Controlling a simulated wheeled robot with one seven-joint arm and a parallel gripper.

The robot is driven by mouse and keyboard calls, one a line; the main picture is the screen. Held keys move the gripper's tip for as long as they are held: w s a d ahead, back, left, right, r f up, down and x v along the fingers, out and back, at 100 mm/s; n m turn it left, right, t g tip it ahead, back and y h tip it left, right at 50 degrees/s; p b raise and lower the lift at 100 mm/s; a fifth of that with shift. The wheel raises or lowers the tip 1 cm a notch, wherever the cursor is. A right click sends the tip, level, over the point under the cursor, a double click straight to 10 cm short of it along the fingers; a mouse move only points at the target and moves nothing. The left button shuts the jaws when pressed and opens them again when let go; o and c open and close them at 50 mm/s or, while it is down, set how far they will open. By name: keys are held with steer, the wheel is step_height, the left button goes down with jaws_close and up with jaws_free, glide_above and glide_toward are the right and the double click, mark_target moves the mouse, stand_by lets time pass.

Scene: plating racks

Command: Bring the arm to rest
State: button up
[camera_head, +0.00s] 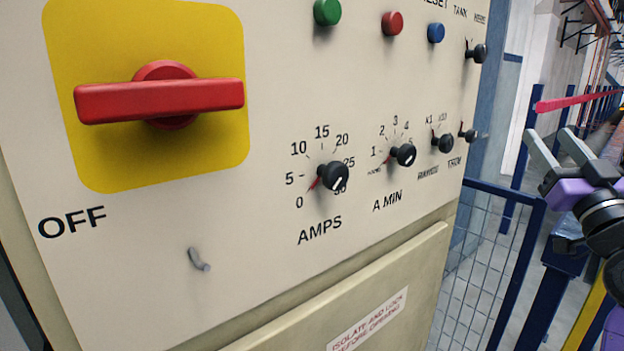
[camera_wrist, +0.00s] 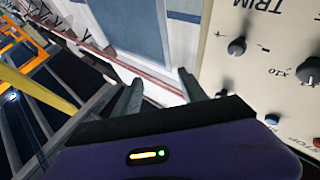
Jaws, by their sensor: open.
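My gripper (camera_head: 556,148) is at the right edge of the head view, its two grey fingers spread and pointing up and left. Nothing is between them. It is apart from the control panel (camera_head: 270,215), off to the panel's right. In the wrist view my gripper (camera_wrist: 160,88) shows the same two fingers apart and empty, with the panel (camera_wrist: 262,90) at the right. Part of my arm is cut off by the right edge of the head view.
The panel carries a red rotary handle (camera_head: 160,100) lying level above "OFF", black knobs such as the AMPS knob (camera_head: 333,176), and coloured buttons. A small grey hook (camera_head: 198,260) sticks out below. A blue mesh fence (camera_head: 490,265) stands right of the panel, near my arm.

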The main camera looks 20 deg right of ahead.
steer(key=s+a+f+m+g, duration=0.15)
steer(key=s+a+f, duration=0.25)
steer(key=a+f, duration=0.6)
steer(key=s+a+f+m+g, duration=0.15)
steer(key=s+a+f, duration=0.3)
steer(key=f, duration=0.95)
steer(key=s+a+f+n+g+y, duration=0.1)
steer(key=s+a+f+n+y, duration=0.1)
steer(key=s+a+f, duration=0.3)
steer(key=s+a+f+n+g+y, duration=0.1)
steer(key=s+a+f+n+y, duration=0.1)
steer(key=s+a+f, duration=0.3)
steer(key=s+a+f+n+g+y, duration=0.2)
steer(key=s+a+f+y, duration=0.2)
steer(key=s+a, duration=0.7)
steer(key=s+f+p, duration=0.1)
steer(key=s, duration=0.3)
steer(key=shift+f, duration=0.2)
